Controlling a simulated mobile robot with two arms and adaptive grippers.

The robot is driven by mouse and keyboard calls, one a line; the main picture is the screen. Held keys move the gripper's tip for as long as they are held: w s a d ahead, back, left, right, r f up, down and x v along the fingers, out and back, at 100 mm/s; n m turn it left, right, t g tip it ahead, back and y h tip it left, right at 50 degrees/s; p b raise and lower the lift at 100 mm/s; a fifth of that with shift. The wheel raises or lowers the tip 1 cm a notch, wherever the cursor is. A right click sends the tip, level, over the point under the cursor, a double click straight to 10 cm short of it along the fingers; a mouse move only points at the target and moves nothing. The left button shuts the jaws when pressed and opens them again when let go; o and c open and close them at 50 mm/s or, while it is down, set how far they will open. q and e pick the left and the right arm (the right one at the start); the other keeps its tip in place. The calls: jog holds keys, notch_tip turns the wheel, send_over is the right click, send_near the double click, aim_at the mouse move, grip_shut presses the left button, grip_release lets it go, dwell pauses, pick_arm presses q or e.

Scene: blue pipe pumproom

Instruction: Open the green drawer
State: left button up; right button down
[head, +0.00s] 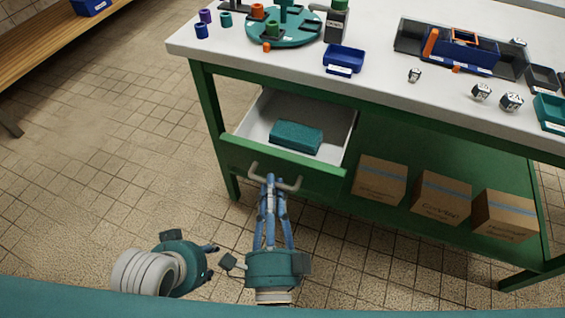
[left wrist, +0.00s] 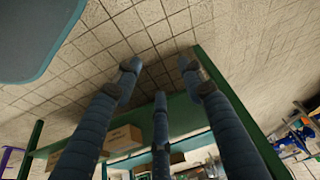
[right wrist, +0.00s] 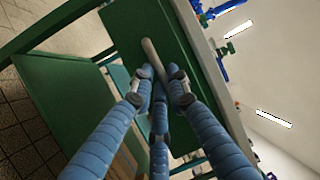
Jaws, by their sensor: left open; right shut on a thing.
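The green drawer (head: 300,167) under the bench top is pulled out, and its white inside (head: 262,118) shows. A teal block (head: 296,136) lies in it. The drawer's grey bar handle (head: 289,184) is on its front. My right gripper (head: 271,182) is shut on this handle; in the right wrist view its blue fingers close around the handle (right wrist: 151,55) in front of the green drawer front (right wrist: 150,30). My left gripper (head: 212,262) is open and empty, low over the floor to the left of the right one. In the left wrist view its fingers (left wrist: 160,80) are spread apart.
The bench top (head: 290,82) carries a teal round rack (head: 290,38), a blue tray (head: 344,60) and small parts. Cardboard boxes (head: 380,182) stand on the lower shelf to the right. The tiled floor (head: 110,150) at left is clear.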

pick_arm(q)
jog(key=shift+s+a+f+g, duration=0.1)
jog(key=shift+s+a+g, duration=0.1)
jog(key=shift+s, duration=0.3)
jog(key=shift+s+a+f+g, duration=0.1)
jog(key=shift+s+g, duration=0.1)
jog(key=shift+s, duration=0.25)
pick_arm(e)
jog(key=shift+s+a, duration=0.25)
jog(key=shift+s, duration=0.5)
jog(key=shift+s+a, duration=0.2)
jog(key=shift+s, duration=0.55)
jog(key=shift+s+a, duration=0.25)
jog(key=shift+s, duration=0.5)
jog(key=c, duration=1.7)
grip_release()
jog(key=shift+o, duration=0.2)
